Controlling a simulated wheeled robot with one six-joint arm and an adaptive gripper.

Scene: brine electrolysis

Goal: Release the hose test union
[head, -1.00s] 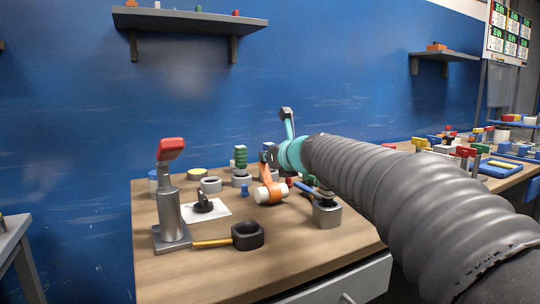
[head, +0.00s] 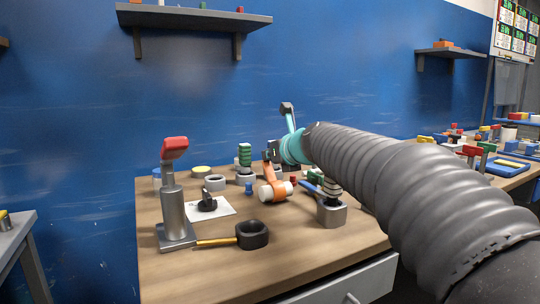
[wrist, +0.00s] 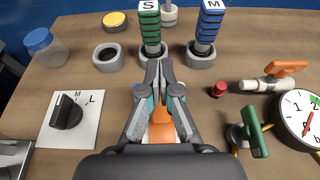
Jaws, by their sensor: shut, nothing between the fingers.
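I cannot tell for certain which part is the hose test union. A white cylinder with an orange lever (head: 272,188) lies on the bench, and its orange part (wrist: 162,128) shows below my gripper in the wrist view. Another white fitting with an orange handle (wrist: 270,82) is at the right of the wrist view. My gripper (wrist: 158,66) is shut and empty, its fingertips in front of the green piece marked S (wrist: 150,25) in its grey holder. In the head view my gripper (head: 271,154) is above the orange lever. Whether it touches anything is unclear.
A blue piece marked M (wrist: 207,28) stands in a holder to the right. A dial gauge (wrist: 299,117) and red cap (wrist: 218,90) are right; a black knob (wrist: 67,112) is left. A red-handled post (head: 173,205) and black cup (head: 252,235) occupy the bench front.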

